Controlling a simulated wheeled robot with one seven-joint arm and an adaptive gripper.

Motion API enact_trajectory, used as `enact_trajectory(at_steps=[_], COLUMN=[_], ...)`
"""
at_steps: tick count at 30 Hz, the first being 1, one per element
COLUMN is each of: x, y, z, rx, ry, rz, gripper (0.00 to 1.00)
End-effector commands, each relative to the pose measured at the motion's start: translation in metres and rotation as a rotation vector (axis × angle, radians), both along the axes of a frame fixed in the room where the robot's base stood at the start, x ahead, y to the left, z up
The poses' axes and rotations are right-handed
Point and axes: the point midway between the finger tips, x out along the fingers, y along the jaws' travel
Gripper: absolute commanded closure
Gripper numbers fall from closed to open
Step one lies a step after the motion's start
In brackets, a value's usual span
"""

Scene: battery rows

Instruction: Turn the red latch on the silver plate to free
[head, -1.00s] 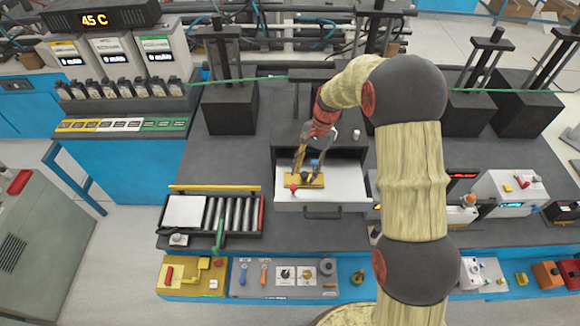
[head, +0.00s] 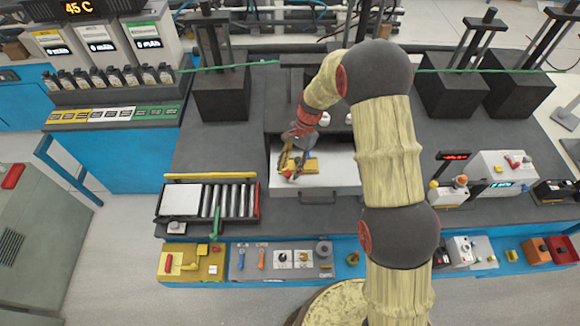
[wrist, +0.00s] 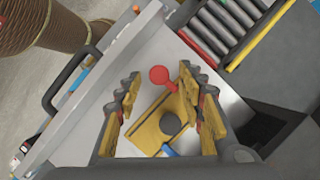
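The red latch (wrist: 160,75) is a red ball on a short red stem, set at one end of a yellow block (wrist: 160,123). In the wrist view the block also bears a dark round knob (wrist: 176,125) and a blue piece (wrist: 168,152), partly cut off by my gripper. The block sits on the silver plate (head: 342,177), a drawer-like surface with a dark front handle. My gripper (wrist: 159,76) is open, one finger on each side of the block, with the red ball between the fingertips. I cannot tell whether a finger touches it.
A roller tray (head: 228,200) with a yellow bar behind it stands left of the plate. A yellow panel with a red handle (head: 168,262) and a grey switch panel (head: 250,272) lie in front. A dark box (head: 279,118) rises close behind my gripper.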

Motion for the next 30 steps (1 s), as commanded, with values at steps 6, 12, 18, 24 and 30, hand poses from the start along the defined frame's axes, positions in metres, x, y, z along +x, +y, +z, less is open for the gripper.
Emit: enact_trajectory(at_steps=[6,12,18,24,30], x=[-0.0011,-0.0010,-0.0009,-0.0008,-0.0008], y=[0.0010,0.0009,0.0008,0.0008,0.0007], z=[-0.0022,-0.0021,-0.0019,-0.0019,-0.0020], rx=[0.000,0.000,0.000,0.000,0.000], ry=[0.000,0.000,0.000,0.000,0.000], rz=[0.001,0.001,0.001,0.001,0.001], gripper=[0.61,0.68,0.79,0.91,1.00])
